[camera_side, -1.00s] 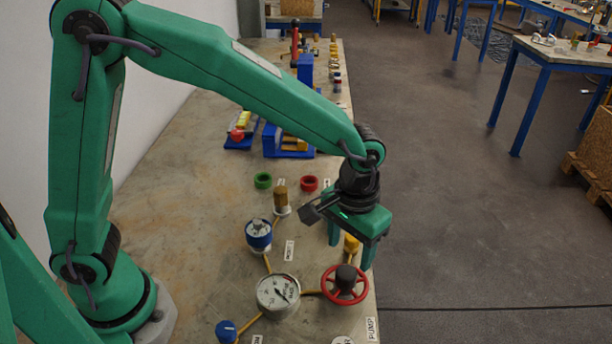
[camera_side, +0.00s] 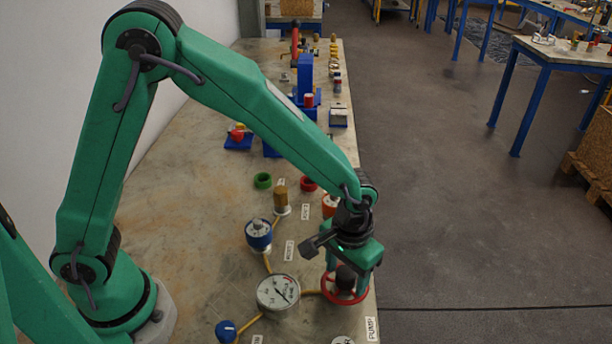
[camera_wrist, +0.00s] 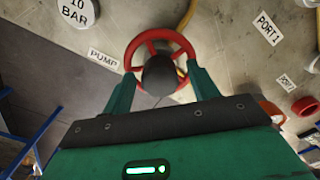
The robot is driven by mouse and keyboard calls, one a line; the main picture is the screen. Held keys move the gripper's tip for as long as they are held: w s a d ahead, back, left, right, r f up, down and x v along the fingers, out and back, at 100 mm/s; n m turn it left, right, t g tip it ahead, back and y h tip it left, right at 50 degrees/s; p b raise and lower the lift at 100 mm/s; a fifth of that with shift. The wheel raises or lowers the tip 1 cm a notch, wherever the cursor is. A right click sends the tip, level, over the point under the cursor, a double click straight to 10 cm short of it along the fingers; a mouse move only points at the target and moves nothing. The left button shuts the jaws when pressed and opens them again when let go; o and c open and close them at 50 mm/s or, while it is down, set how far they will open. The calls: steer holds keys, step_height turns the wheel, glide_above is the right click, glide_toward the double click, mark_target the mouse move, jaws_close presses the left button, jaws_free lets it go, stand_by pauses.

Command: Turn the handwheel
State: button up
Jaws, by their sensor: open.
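The handwheel (camera_side: 345,294) is a red ring with spokes and a dark hub, near the right edge of the bench in the side view. In the wrist view the red handwheel (camera_wrist: 158,45) shows ahead of my gripper, its dark hub between the two fingers. My gripper (camera_side: 347,284) points down over the handwheel, open, with green fingers on either side of the hub. In the wrist view my gripper (camera_wrist: 160,82) has its fingertips near the lower rim. I cannot tell whether the fingers touch the wheel.
A pressure gauge (camera_side: 278,292) stands left of the handwheel, joined by a yellow pipe. A blue-topped vessel (camera_side: 258,235), a brass fitting (camera_side: 281,196), a green ring (camera_side: 263,180) and a red ring (camera_side: 308,184) stand behind. A PUMP label (camera_side: 371,329) lies by the bench edge.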

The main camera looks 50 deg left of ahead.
steer(key=c, duration=1)
steer(key=shift+m, duration=0.3)
